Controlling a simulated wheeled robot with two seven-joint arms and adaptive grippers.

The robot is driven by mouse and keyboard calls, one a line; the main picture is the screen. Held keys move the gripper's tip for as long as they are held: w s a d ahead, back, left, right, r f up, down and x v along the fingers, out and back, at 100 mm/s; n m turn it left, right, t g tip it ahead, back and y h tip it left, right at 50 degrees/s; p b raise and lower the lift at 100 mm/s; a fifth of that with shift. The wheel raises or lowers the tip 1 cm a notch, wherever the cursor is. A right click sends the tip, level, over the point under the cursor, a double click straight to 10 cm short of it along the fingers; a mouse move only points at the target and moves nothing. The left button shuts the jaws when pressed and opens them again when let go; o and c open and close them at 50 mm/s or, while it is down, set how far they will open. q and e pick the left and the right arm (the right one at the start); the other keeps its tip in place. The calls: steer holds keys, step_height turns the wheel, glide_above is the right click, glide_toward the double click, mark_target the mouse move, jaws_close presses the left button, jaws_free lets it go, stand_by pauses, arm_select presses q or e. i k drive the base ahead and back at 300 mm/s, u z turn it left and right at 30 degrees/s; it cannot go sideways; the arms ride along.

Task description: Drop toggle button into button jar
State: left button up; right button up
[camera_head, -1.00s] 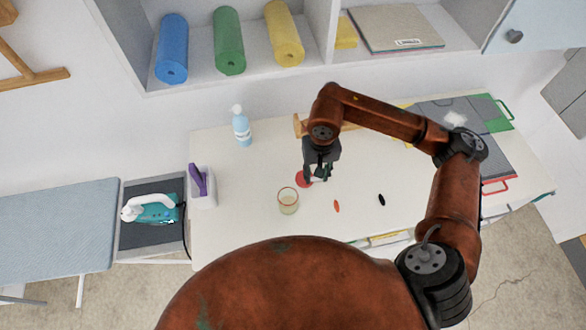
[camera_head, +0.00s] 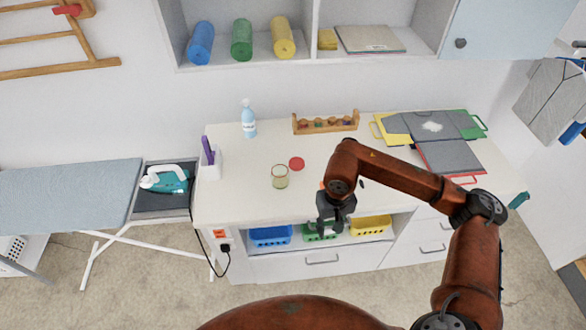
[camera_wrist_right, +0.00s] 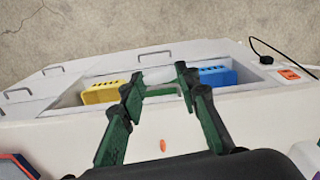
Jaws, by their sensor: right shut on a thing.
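A small open glass jar (camera_head: 280,177) with a pale inside stands upright on the white table, and a red lid (camera_head: 297,164) lies behind it. A black oval toggle button (camera_head: 362,183) lies right of the jar, beside my forearm. An orange oval toggle button (camera_wrist_right: 163,145) lies on the table in the wrist view; in the head view my arm mostly hides it. My right gripper (camera_head: 331,218) hangs over the table's front edge, right of the jar. In the wrist view its fingers (camera_wrist_right: 160,92) have a pale thing (camera_wrist_right: 160,75) between them that I cannot make out. My left gripper is not in view.
A wooden rack (camera_head: 326,123) and a spray bottle (camera_head: 249,121) stand at the back. A white holder (camera_head: 209,166) is at left. Blue (camera_head: 270,237) and yellow (camera_head: 371,225) baskets sit under the tabletop.

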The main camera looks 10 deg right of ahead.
mark_target(280, 182)
steer(key=u, duration=1.15)
steer(key=i, duration=0.7)
steer(key=z, duration=0.5)
steer(key=i, duration=0.65)
steer(key=z, duration=0.65)
